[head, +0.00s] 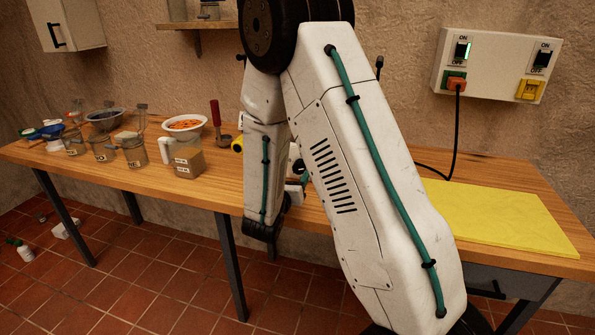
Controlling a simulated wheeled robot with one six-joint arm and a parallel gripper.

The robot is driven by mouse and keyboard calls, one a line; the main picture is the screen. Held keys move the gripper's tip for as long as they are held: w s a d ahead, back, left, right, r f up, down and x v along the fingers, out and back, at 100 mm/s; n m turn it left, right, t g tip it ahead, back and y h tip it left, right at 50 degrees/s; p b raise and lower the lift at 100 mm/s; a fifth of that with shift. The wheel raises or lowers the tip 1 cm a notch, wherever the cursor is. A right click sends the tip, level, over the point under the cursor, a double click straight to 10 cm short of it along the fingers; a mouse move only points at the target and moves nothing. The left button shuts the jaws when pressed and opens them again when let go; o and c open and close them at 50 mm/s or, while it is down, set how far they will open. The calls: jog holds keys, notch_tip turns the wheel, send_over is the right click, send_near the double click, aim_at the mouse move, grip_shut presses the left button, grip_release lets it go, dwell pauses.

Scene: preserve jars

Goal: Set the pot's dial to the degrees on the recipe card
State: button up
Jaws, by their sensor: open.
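My own arm fills the middle of the head view and hides the part of the table behind it. I cannot make out the pot, its dial or the recipe card. A black cable (457,125) runs from an orange plug (457,84) down to the table and passes behind my arm. My gripper's fingers cannot be made out. A small pale and dark piece shows between my arm links, too covered to identify.
A wall panel (493,50) has two ON/OFF switches. A yellow mat (497,217) lies bare on the table's right. A measuring jug (186,158), an orange-filled bowl (185,122) and several jars stand left on the wooden table (130,180). A white bottle (24,251) is on the floor.

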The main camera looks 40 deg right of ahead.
aim_at(298, 170)
jog(key=x, duration=0.4)
jog(key=c, duration=1)
jog(key=shift+m, duration=0.3)
jog(key=m, duration=1.2)
jog(key=shift+m+y, duration=0.3)
jog(key=shift+m, duration=0.1)
